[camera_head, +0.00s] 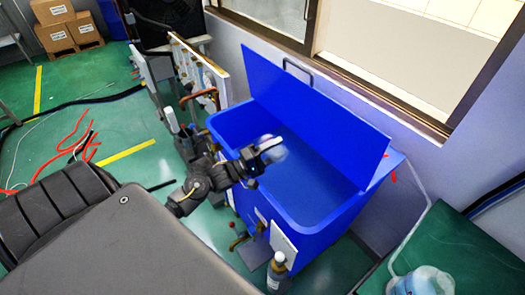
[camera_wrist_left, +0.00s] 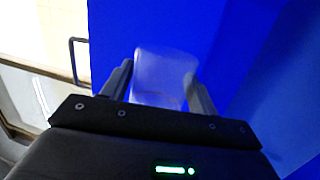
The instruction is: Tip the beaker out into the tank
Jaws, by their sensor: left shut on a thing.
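My left gripper (camera_head: 262,152) is shut on a clear, pale beaker (camera_head: 273,151) and holds it over the open blue tank (camera_head: 322,232). In the left wrist view the beaker (camera_wrist_left: 160,78) sits between the two fingers of the gripper (camera_wrist_left: 160,92). The beaker looks tilted in the head view; its contents cannot be made out. The tank's lid (camera_head: 310,110) stands raised at the back, against the wall side. My right gripper is not in view.
Panels with pipes and valves (camera_head: 192,75) stand left of the tank. A bottle (camera_head: 277,271) is by its front corner. A green table (camera_head: 440,250) with clear containers (camera_head: 422,281) is at the right. Red hoses (camera_head: 78,140) lie on the floor at left.

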